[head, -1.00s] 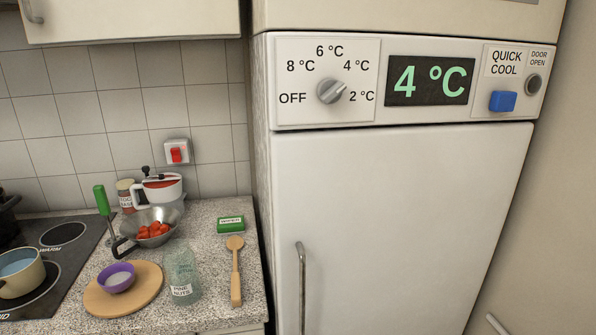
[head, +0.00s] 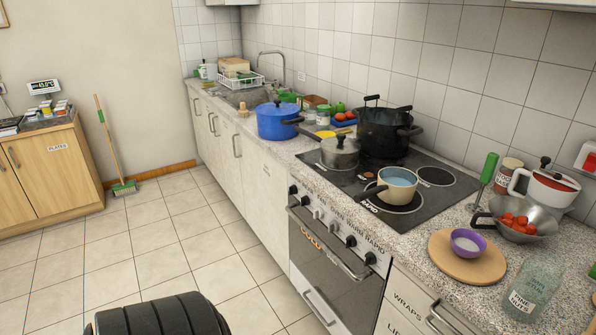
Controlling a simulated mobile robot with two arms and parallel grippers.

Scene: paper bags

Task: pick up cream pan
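The cream pan (head: 398,188) stands on the front right part of the black hob (head: 440,204).
A steel pot (head: 340,153), a large black pot (head: 382,135) and a blue pot (head: 277,121) stand near the pan. A round board (head: 468,270) with a purple bowl (head: 467,241) lies to its right. The tiled floor (head: 215,245) before the oven is clear.

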